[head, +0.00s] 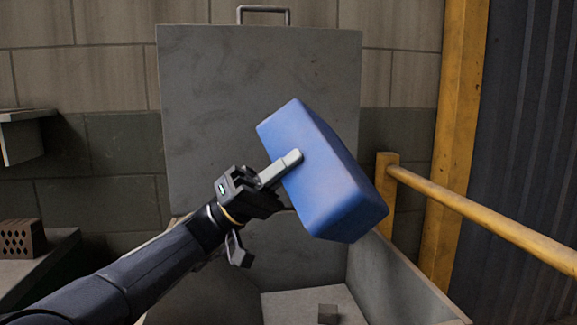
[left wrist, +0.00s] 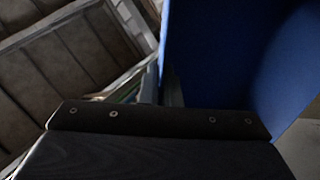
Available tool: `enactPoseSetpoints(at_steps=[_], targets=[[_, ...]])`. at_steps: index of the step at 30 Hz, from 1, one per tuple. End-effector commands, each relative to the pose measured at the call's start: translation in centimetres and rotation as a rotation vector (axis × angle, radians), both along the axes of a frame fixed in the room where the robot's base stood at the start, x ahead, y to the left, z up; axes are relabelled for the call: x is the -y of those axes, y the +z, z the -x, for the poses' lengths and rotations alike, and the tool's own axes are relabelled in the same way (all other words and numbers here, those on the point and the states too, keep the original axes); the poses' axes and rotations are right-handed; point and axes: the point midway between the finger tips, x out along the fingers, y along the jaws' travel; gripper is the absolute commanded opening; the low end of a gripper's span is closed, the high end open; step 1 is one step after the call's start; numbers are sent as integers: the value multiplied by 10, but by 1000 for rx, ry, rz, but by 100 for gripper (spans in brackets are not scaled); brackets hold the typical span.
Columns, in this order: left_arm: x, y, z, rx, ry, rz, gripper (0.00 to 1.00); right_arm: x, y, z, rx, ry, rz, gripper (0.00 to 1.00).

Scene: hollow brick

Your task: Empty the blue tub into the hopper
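The blue tub (head: 325,175) is held in the air above the hopper, strongly tilted. Its opening faces away from the head camera, so its inside is hidden. My left gripper (head: 282,168) is shut on the tub's wall, one pale finger lying along the outside. In the left wrist view the tub (left wrist: 235,55) fills the upper right, and the fingertips are hidden. The grey hopper (head: 395,275) stands open below, its lid (head: 255,75) raised upright behind. A small brown cube (head: 327,313) lies on the hopper floor. My right gripper is not in view.
A yellow rail (head: 480,217) and post (head: 455,140) stand to the right of the hopper. A hollow brick (head: 22,238) sits on a grey ledge at the far left. A block wall closes off the back.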

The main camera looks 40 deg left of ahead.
Motion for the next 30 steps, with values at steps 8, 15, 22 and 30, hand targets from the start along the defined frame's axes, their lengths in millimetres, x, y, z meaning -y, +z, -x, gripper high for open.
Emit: enactPoseSetpoints(at_steps=[8, 15, 22, 30], targets=[[0, 1, 0, 1, 0, 0, 0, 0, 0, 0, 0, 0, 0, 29], [-1, 12, 1, -90, 3, -160, 0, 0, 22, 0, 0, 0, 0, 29], [0, 16, 0, -229, 3, -383, 0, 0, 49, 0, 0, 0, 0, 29], [0, 21, 0, -362, 1, -597, 0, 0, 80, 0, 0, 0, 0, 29]])
